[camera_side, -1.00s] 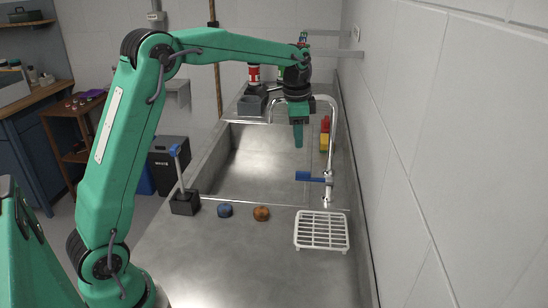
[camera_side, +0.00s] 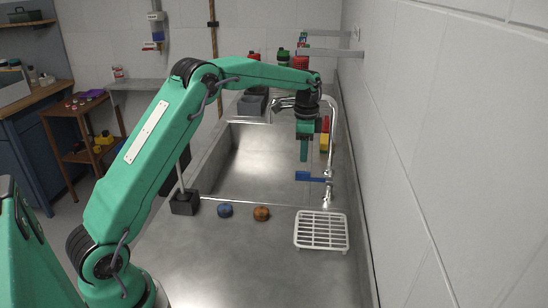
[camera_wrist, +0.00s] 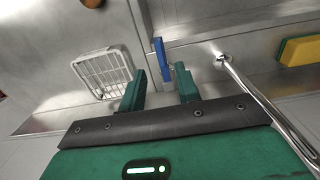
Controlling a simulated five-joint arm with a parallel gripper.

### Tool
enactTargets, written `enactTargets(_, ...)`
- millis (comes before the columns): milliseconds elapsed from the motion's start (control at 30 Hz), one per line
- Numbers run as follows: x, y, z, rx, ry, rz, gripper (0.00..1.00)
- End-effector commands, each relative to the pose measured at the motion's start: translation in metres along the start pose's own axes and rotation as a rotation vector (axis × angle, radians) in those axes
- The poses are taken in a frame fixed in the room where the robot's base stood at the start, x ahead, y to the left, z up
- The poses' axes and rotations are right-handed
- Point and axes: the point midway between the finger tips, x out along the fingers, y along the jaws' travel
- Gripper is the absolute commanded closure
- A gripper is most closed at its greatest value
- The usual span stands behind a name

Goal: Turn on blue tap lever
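The blue tap lever (camera_side: 310,176) sticks out to the left from the foot of the chrome tap (camera_side: 332,140) at the sink's near right corner. My gripper (camera_side: 304,160) hangs pointing down over the sink, just above the lever in the side view. In the wrist view, the two green fingers of my gripper (camera_wrist: 161,74) are apart with nothing held between them. There the blue lever (camera_wrist: 160,52) shows ahead of the gap between the fingertips. I cannot tell whether a finger touches it.
A white drying rack (camera_side: 321,231) stands on the counter nearer the camera. The grey wall (camera_side: 430,150) is close on the right.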

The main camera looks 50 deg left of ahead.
Motion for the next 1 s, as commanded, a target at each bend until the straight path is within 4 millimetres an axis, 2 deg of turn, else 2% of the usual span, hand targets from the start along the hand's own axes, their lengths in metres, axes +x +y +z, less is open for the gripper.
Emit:
enactTargets(533, 0.060, 0.000, 0.000, 0.000, 0.000, 0.000, 0.67)
enactTargets(700, 0.068, 0.000, 0.000, 0.000, 0.000, 0.000, 0.67)
enactTargets(967, 0.068, 0.000, 0.000, 0.000, 0.000, -0.001, 0.67)
enactTargets(1000, 0.068, 0.000, 0.000, 0.000, 0.000, -0.001, 0.73)
